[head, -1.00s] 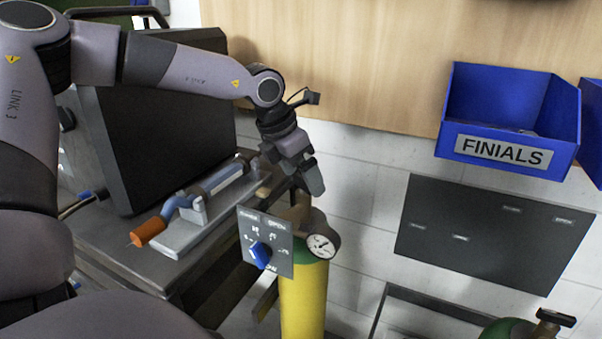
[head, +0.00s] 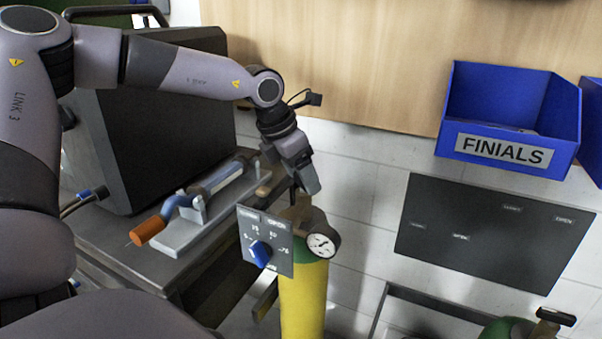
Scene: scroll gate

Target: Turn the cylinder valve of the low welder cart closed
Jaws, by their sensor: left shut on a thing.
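A yellow cylinder (head: 302,300) with a green shoulder stands at the right end of the grey welder cart (head: 120,250). Its brass valve body (head: 299,212) is at the top, with a round white pressure gauge (head: 321,245) on its right. My left gripper (head: 305,188) points down over the cylinder top and is shut on the valve's handle, which is mostly hidden by the fingers. My right gripper is out of view.
A grey panel with a blue knob (head: 260,253) stands just in front of the valve. A torch with an orange tip (head: 146,231) lies on the cart. A blue FINIALS bin (head: 510,160) and a dark label board (head: 490,235) are at right. Another green cylinder (head: 507,329) is at lower right.

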